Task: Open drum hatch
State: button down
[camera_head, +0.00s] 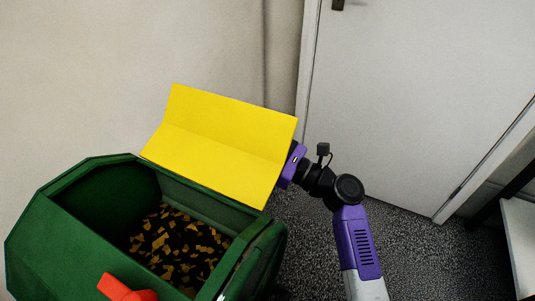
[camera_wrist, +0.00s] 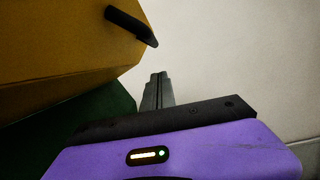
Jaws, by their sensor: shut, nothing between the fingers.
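The green drum (camera_head: 75,225) stands at the lower left of the head view, with dark and tan pieces (camera_head: 175,250) inside. Its yellow hatch (camera_head: 215,140) is raised and tilted back, leaving the top opening uncovered. In the wrist view the hatch (camera_wrist: 60,55) fills the upper left, with a black handle (camera_wrist: 131,26) on it. My gripper (camera_wrist: 158,90) is shut and empty, below and right of that handle and apart from it. In the head view the hatch hides my gripper's fingers; the purple wrist shows at the hatch's right edge.
A red part (camera_head: 125,288) sits at the drum's front. A grey door (camera_head: 420,90) is behind on the right, and a pale wall (camera_head: 90,70) is behind the drum. A white-topped table (camera_head: 520,235) is at the right edge. Speckled floor (camera_head: 420,260) between is clear.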

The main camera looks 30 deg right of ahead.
aim_at(243, 115)
jog(key=shift+s+d+r, duration=0.15)
jog(key=shift+r, duration=1.55)
jog(key=r+n+p, duration=0.2)
jog(key=r+p, duration=0.1)
jog(key=s+a+r+n+y+p, duration=0.1)
jog(key=r+n+p, duration=0.1)
jog(key=shift+r+g, duration=0.25)
jog(key=shift+g, duration=0.15)
jog(key=shift+s+a+r+n+p, duration=0.25)
jog(key=shift+a+r+n+p, duration=0.25)
jog(key=shift+p, duration=0.5)
